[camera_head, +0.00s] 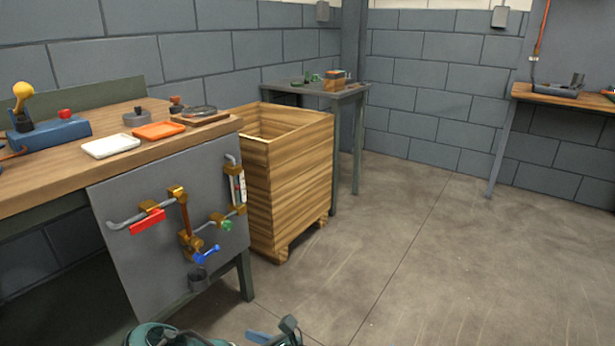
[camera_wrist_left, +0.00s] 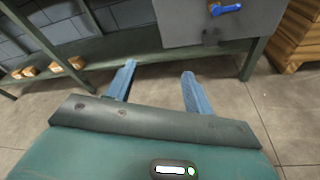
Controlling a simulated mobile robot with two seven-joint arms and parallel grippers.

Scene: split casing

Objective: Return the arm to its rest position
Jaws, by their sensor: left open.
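My left arm, teal and dark grey, shows at the bottom edge of the head view. Part of my left gripper (camera_head: 272,336) is in frame there, low over the floor in front of the workbench. In the left wrist view my left gripper (camera_wrist_left: 158,68) has its two blue fingers spread apart. Nothing is between them. The grey panel (camera_wrist_left: 225,32) on the bench front is beyond the fingertips, apart from them. My right gripper is in neither view.
The wooden workbench (camera_head: 60,176) carries a white tray (camera_head: 110,146) and an orange tray (camera_head: 158,130). Its front panel (camera_head: 140,262) holds pipes and valves. A wooden crate (camera_head: 290,185) stands beside it. The floor (camera_head: 430,260) to the right is clear.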

